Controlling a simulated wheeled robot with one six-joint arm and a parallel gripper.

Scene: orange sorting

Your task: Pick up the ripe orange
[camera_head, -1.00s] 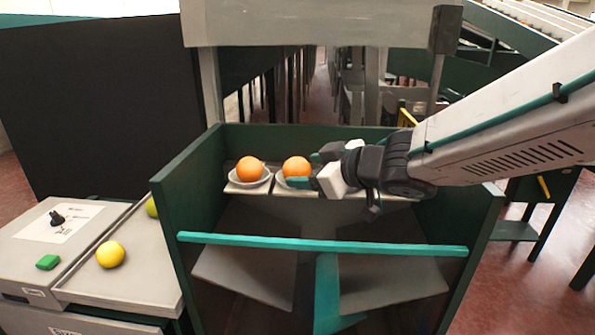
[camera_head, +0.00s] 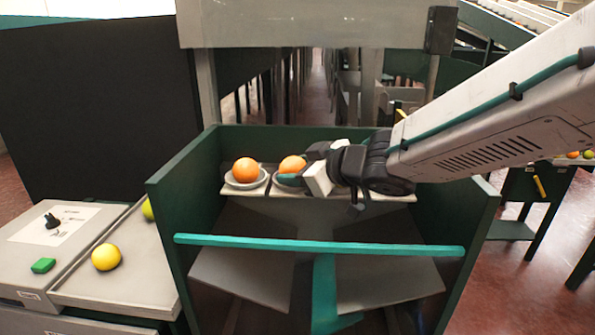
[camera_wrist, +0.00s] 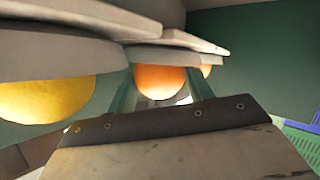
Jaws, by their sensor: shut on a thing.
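Two ripe-looking oranges sit in the green-walled bin in the head view, the left orange (camera_head: 245,170) on a small white dish (camera_head: 233,184) and the right orange (camera_head: 291,163) at my gripper.
A teal bar (camera_head: 320,245) crosses the bin's front, above grey sloping panels (camera_head: 240,275). The green bin walls (camera_head: 165,200) stand close on both sides. On the left counter (camera_head: 120,285) lie a yellow fruit (camera_head: 106,257), a green block (camera_head: 43,265) and a partly hidden greenish fruit (camera_head: 147,209).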

